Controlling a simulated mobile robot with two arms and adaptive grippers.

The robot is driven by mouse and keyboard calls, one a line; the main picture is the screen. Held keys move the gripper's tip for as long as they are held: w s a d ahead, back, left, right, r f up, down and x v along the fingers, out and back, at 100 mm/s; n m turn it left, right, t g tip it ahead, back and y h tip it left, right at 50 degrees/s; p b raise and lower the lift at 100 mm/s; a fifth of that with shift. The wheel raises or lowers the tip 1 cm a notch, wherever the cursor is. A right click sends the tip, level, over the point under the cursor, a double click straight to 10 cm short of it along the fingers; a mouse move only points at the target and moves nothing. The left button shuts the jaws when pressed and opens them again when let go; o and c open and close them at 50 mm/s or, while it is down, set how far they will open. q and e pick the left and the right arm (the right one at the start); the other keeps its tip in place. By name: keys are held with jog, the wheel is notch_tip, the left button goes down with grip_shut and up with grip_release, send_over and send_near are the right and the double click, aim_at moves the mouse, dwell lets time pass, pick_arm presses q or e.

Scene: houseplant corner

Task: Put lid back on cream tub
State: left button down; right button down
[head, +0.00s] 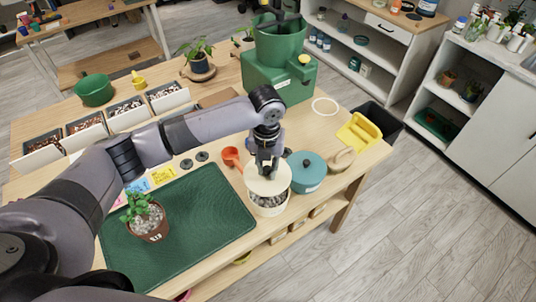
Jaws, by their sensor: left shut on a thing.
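The cream tub (270,208) stands on the wooden table near its front edge, with dark grainy stuff showing at its open front. The cream lid (268,180) is over the tub, a little toward the back, and the tub's contents show below its front edge. My left gripper (266,168) points down and is shut on the lid's top. Whether the lid touches the tub's rim is hard to tell. My right gripper is not in view.
A teal lidded pot (306,171) stands close right of the tub, and an orange scoop (232,157) lies behind left. A green mat (190,235) with a potted plant (147,221) lies left. A green machine (278,75) and yellow dustpan (357,131) are farther back.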

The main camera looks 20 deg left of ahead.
aim_at(268, 177)
pick_arm(q)
jog(key=shift+w+d+f+m, duration=0.1)
jog(key=shift+d+f+m, duration=0.15)
jog(key=shift+m, duration=0.15)
notch_tip(268, 177, down, 4)
jog(key=b, duration=0.5)
jog(key=shift+f, duration=1.1)
jog(key=shift+p, duration=0.5)
jog(key=shift+f+p, duration=0.15)
jog(key=shift+p, duration=0.35)
dwell(1.5)
jog(key=c, duration=1.4)
grip_release()
jog(key=shift+o, duration=0.2)
jog(key=o, duration=0.4)
